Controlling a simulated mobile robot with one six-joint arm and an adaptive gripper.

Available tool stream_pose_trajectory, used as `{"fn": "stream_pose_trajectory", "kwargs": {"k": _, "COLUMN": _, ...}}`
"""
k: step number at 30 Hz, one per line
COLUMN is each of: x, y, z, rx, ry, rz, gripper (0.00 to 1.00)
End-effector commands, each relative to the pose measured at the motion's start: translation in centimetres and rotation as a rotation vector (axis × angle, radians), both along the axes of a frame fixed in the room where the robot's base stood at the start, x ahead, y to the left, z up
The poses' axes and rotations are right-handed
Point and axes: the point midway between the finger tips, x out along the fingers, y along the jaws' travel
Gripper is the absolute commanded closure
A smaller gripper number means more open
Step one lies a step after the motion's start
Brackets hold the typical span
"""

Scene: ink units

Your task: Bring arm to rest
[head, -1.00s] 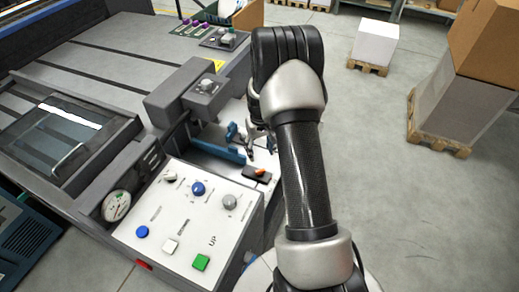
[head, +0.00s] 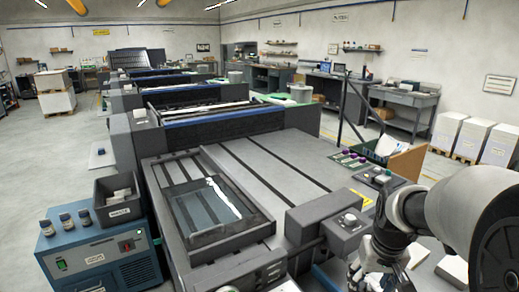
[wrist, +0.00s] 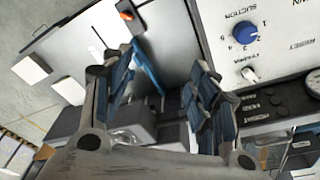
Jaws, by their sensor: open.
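My arm (head: 480,215) comes in large at the right edge of the head view and bends down toward the press. My gripper (head: 362,272) shows only in part there, low beside the grey machine block. In the wrist view my gripper (wrist: 165,78) is open, its two blue-padded fingers apart with nothing held between them. Beyond the fingers is the white control panel (wrist: 285,48) with a blue knob (wrist: 246,34) marked suction, and a black switch with an orange rocker (wrist: 127,12).
The grey press bed (head: 290,165) with its glass-topped frame (head: 205,205) fills the middle. A grey block with a knob (head: 328,222) stands close to my gripper. A blue unit (head: 95,245) with bottles and a waste bin (head: 118,198) is at left. White stacks (head: 470,140) stand at right.

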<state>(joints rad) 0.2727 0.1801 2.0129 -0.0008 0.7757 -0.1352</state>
Motion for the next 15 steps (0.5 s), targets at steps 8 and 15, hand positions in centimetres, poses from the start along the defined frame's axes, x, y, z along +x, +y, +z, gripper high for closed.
{"fn": "stream_pose_trajectory", "kwargs": {"k": 8, "x": -6.8, "y": 5.5, "z": 6.2, "rx": -0.01, "ry": -0.088, "rz": 0.052, "gripper": 0.45}}
{"fn": "stream_pose_trajectory", "kwargs": {"k": 15, "x": -13.3, "y": 9.0, "z": 8.5, "rx": -0.008, "ry": -0.162, "rz": 0.095, "gripper": 0.45}}
